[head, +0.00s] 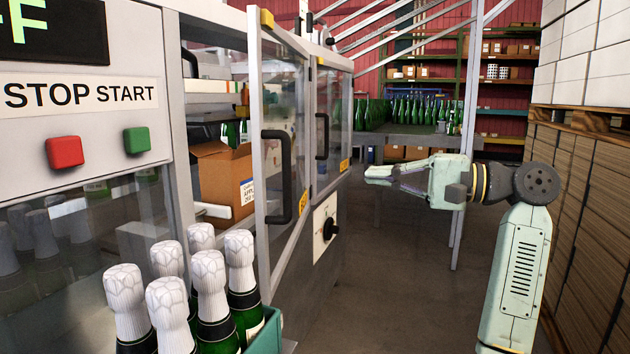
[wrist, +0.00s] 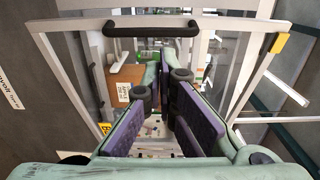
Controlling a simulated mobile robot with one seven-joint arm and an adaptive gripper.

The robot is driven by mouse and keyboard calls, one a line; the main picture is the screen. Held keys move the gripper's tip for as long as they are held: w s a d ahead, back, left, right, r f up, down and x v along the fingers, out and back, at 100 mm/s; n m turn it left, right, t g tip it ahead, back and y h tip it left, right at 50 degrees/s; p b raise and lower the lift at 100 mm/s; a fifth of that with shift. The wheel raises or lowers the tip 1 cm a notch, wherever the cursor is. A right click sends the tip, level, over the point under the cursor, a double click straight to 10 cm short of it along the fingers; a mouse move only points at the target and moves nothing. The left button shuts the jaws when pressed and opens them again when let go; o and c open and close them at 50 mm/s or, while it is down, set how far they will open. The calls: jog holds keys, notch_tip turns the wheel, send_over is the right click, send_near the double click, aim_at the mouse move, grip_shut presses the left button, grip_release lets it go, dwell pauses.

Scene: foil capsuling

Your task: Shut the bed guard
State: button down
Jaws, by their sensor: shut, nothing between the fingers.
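A clear guard door in a pale metal frame (head: 256,120), with a black upright handle (head: 277,177), stands open at the machine's front in the head view. A second clear door with a black handle (head: 322,136) is just beyond it. I cannot tell which one is the bed guard. My gripper (head: 372,174) is shut and empty, in the aisle to the right of the doors. In the wrist view a framed clear panel (wrist: 262,68) lies ahead, with a black handle (wrist: 152,29) beyond my fingertips (wrist: 166,72). No contact with the handle shows.
Foil-topped bottles (head: 200,290) in a green crate (head: 265,333) stand at the front. A cardboard box (head: 226,178) is inside the machine. Stacked cartons on pallets (head: 588,180) line the right. A table of green bottles (head: 420,130) is behind. The aisle floor (head: 400,270) is clear.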

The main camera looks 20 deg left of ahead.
jog(key=a+p, duration=0.2)
jog(key=a, duration=1.1)
jog(key=shift+a, duration=0.4)
jog(key=shift+s, duration=0.1)
